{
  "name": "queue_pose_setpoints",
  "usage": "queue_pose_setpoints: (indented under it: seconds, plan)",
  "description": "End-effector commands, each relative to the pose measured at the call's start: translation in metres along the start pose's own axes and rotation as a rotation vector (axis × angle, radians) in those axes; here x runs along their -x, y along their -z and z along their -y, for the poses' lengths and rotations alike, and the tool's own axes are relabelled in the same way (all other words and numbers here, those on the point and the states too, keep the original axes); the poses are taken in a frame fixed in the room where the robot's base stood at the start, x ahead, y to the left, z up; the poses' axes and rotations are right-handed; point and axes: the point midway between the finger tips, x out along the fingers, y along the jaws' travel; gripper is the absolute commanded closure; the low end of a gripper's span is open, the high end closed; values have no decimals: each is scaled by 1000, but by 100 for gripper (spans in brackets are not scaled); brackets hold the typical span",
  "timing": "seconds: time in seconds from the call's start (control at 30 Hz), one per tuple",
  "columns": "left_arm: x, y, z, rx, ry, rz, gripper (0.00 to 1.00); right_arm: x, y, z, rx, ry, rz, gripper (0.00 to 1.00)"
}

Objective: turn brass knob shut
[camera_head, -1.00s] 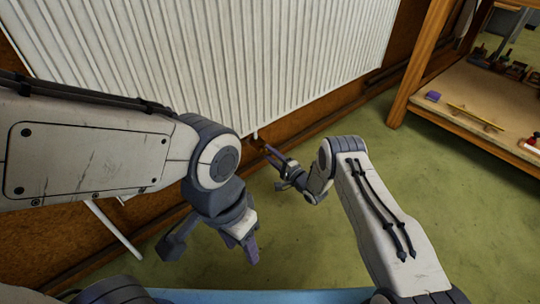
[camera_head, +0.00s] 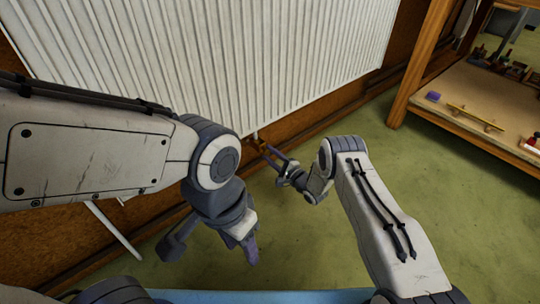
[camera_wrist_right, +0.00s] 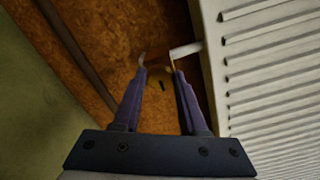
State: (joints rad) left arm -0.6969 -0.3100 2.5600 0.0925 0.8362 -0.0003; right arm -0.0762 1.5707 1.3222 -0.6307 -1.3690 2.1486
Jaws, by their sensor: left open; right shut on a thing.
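The brass knob (camera_wrist_right: 159,73) sits at the radiator's lower corner, below a short white pipe stub (camera_wrist_right: 186,50). It is small and dim, and partly hidden by the fingers. My right gripper (camera_wrist_right: 158,76) has a finger on each side of the knob and is shut on it. In the head view the right gripper (camera_head: 270,153) reaches from the right to the knob under the radiator's bottom edge. My left gripper (camera_head: 248,247) is open and empty, low over the floor, well apart from the knob.
The white ribbed radiator (camera_head: 250,60) fills the upper left, before a brown wall. A white pipe (camera_head: 115,232) slants down at the left. A wooden workbench (camera_head: 480,95) with tools stands at the right. The green floor (camera_head: 310,235) between is clear.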

Motion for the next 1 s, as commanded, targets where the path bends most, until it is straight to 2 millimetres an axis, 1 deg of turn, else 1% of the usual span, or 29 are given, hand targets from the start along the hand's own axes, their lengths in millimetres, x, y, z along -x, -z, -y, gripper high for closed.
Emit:
queue_pose_setpoints:
  seconds: [0.03,0.07,0.1,0.4,0.47,0.53,0.67,0.8,0.9,1.0]
  plan:
    - [0,0,0,0,0,0,50,1,-2,-4,-2,-7,5,54]
    - [0,0,0,0,0,0,50,1,-2,-4,-2,-7,5,43]
    - [0,0,0,0,0,0,50,1,-2,-3,-2,-6,4,28]
    - [0,0,0,0,0,0,50,0,-1,-1,0,-3,2,28]
    - [2,0,0,0,0,0,50,3,-1,0,0,-3,1,28]
    - [7,0,0,0,0,0,50,9,-1,1,-1,-3,-1,28]
    - [21,1,-2,0,0,0,50,30,-2,3,-4,-4,-3,28]
    - [35,2,-2,0,0,0,50,60,-2,3,-3,-4,-4,28]
    - [42,2,-3,0,0,0,50,79,-2,2,-3,-5,-3,28]
    - [47,2,-3,0,0,0,50,93,-1,1,-3,-4,-1,28]
